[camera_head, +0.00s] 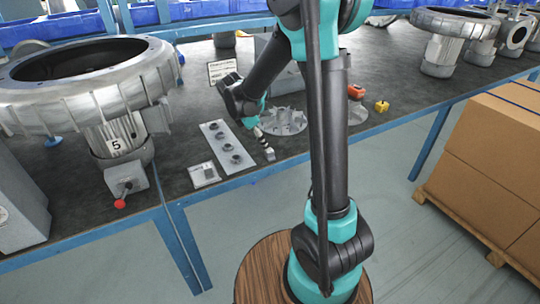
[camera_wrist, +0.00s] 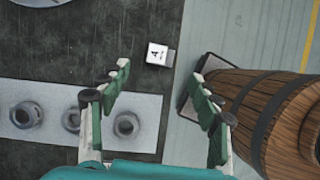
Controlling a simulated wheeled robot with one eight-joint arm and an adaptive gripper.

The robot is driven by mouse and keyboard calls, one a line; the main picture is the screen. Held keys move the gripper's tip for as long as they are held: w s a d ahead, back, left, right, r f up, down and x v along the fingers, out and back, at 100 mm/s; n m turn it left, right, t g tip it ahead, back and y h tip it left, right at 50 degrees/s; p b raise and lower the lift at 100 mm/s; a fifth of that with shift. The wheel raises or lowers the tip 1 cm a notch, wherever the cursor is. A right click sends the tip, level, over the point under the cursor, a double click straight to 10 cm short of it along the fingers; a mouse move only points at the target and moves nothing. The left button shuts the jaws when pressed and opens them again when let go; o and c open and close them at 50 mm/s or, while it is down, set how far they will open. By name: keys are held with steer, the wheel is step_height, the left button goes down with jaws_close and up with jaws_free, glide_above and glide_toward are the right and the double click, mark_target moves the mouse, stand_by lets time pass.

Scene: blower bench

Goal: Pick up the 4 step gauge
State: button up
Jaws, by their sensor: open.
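The step gauge (camera_wrist: 158,54) is a small grey block with a white top marked with a dark 4. It stands on the dark bench top near its front edge, and in the head view it is a small grey block (camera_head: 269,154). In the wrist view my gripper (camera_wrist: 161,76) is open and empty. The block appears between the fingertips and slightly beyond them, apart from both. In the head view my gripper (camera_head: 262,138) reaches down close to the block; the exact gap cannot be told.
A light plate (camera_head: 214,130) with several round fittings lies left of the gauge, also in the wrist view (camera_wrist: 93,93). A small labelled plate (camera_head: 204,174) lies nearer the edge. A finned impeller (camera_head: 284,121), an orange block (camera_head: 356,91) and a yellow block (camera_head: 381,106) stand to the right.

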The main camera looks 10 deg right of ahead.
mark_target(269, 152)
steer(key=shift+x, duration=3.7)
steer(key=shift+s+d+r, duration=0.1)
steer(key=c, duration=1.4)
steer(key=shift+r, duration=0.1)
